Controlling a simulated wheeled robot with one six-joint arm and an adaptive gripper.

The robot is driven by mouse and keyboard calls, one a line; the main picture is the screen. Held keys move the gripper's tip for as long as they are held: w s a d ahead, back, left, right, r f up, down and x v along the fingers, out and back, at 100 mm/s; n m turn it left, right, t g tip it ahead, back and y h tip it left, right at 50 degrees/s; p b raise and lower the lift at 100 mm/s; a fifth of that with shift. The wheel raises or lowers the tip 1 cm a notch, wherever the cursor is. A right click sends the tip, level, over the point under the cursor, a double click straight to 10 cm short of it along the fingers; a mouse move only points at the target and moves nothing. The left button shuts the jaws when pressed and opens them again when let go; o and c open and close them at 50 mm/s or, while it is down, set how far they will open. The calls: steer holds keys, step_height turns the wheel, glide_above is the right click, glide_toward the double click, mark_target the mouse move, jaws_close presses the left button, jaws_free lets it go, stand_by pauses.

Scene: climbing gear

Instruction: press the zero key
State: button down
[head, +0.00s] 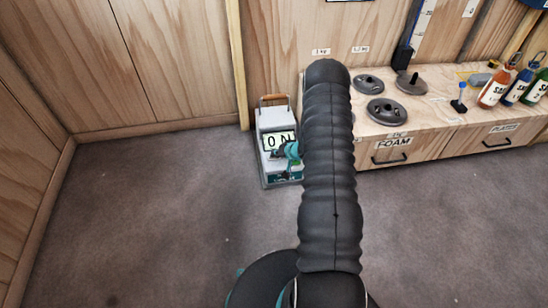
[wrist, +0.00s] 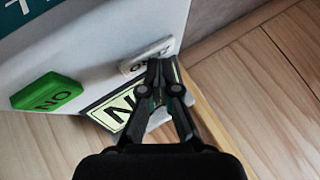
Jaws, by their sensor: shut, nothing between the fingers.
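The white box-shaped gauge (head: 270,117) stands on the floor against the wooden wall, with an orange-brown handle on top. Its display (head: 276,141) reads "0 N". In the wrist view, a pale grey key (wrist: 135,66) with partly covered lettering sits beside the display (wrist: 103,112); I cannot read its full label. A green key (wrist: 46,92), lettered ON upside down, is to the left. My gripper (wrist: 156,66) is shut and empty, its fingertips over or against the grey key; contact cannot be told. In the head view my gripper (head: 283,151) is at the gauge's front.
A low wooden cabinet (head: 430,132) stands right of the gauge, with dark round discs (head: 389,111) and several coloured bottles (head: 494,88) on it. The grey floor (head: 150,220) at left is clear. My arm hides part of the cabinet.

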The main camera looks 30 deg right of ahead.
steer(key=shift+r, duration=0.1)
steer(key=shift+r+p, duration=0.65)
steer(key=shift+r+p, duration=2.1)
steer(key=shift+r, duration=0.45)
